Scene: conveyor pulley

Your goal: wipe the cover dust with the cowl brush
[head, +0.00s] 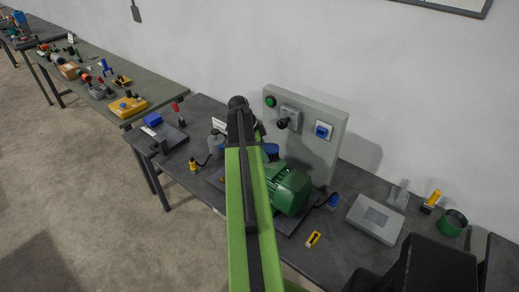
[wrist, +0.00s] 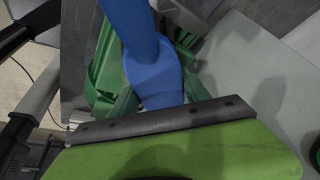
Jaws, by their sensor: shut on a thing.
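My gripper (wrist: 158,112) shows in the wrist view as a lime-green part with a dark bolted edge. It is shut on the cowl brush (wrist: 151,72), whose blue body rises from that edge. The bristles cannot be made out. A little blue also shows beside my arm in the head view. The green motor (head: 288,188) lies on the bench, just right of my arm. Its green ribbed housing (wrist: 104,70) is behind the brush in the wrist view. Whether the brush touches it cannot be told. No dust can be made out. My arm hides part of the motor in the head view.
A grey panel (head: 325,150) with switches stands behind the motor. To the right are a sloped grey box (head: 375,218), a yellow-topped item (head: 432,199) and a green ring (head: 453,222). A yellow tag (head: 313,239) lies in front. Another bench (head: 160,90) stands left.

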